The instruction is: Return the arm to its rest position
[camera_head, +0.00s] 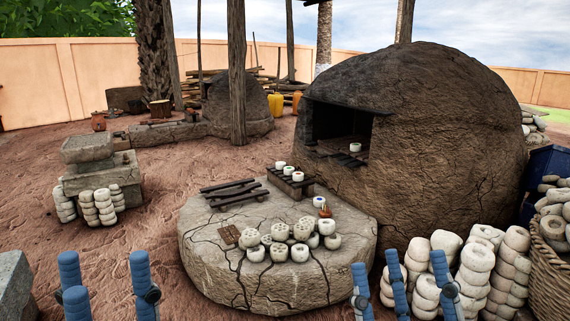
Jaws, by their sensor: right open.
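My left gripper (105,268) is at the lower left edge, its blue fingers pointing up and spread apart with nothing between them. My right gripper (405,266) is at the bottom, right of centre, with its blue fingers also spread and empty. Both stand in front of the scene, and the rest of both arms is out of view below. No finger visibly grips anything.
A round cracked clay platform (220,285) lies between the grippers, bearing several small pale pots (280,231) and a slatted wooden rack (232,190). A domed mud kiln (440,130) stands behind. Stacked pale rings (476,265) and a wicker basket (546,275) crowd the right.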

